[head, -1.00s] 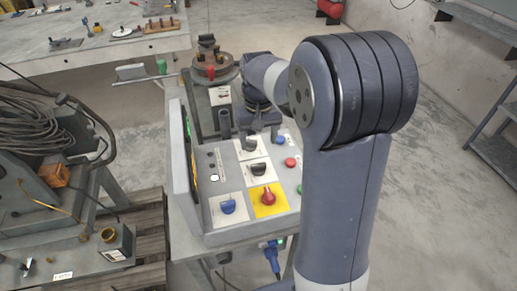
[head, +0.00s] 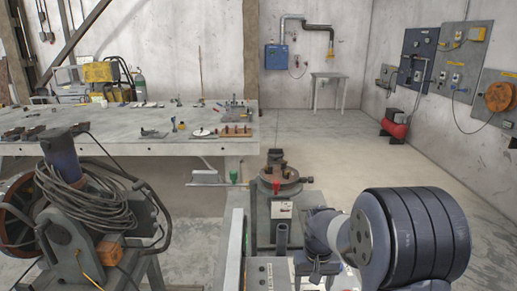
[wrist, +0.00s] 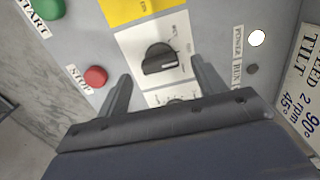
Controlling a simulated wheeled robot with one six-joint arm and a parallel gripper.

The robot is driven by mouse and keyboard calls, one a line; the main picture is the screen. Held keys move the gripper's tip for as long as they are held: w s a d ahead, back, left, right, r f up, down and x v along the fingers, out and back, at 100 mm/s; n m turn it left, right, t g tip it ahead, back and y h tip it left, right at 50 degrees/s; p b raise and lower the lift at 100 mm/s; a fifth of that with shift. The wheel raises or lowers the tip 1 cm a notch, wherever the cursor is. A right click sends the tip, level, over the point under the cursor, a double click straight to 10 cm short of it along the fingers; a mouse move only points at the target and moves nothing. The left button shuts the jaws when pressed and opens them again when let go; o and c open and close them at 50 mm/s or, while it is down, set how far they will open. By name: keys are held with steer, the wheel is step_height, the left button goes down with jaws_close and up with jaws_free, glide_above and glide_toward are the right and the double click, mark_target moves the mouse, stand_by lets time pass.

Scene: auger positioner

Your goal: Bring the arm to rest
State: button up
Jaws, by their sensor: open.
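My arm (head: 405,240) shows at the lower right of the head view, bent with its wrist reaching left over the control panel (head: 262,276). Most of the panel is cut off by the bottom edge. In the wrist view my gripper (wrist: 161,67) is open, its two fingers apart and pointing at the panel face. Nothing is held between them. A black rotary knob (wrist: 159,58) on a white plate lies in line with the gap between the fingers; I cannot tell whether they touch the panel.
In the wrist view a red stop button (wrist: 95,76), a green start button (wrist: 47,8) and a white lamp (wrist: 257,38) are near. The positioner turntable (head: 279,176) stands beyond the panel. A cable coil (head: 95,205) is at left, a long workbench (head: 100,150) behind.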

step_height(320, 180, down, 3)
steer(key=shift+r, duration=0.1)
steer(key=shift+m, duration=0.3)
stand_by(0.3)
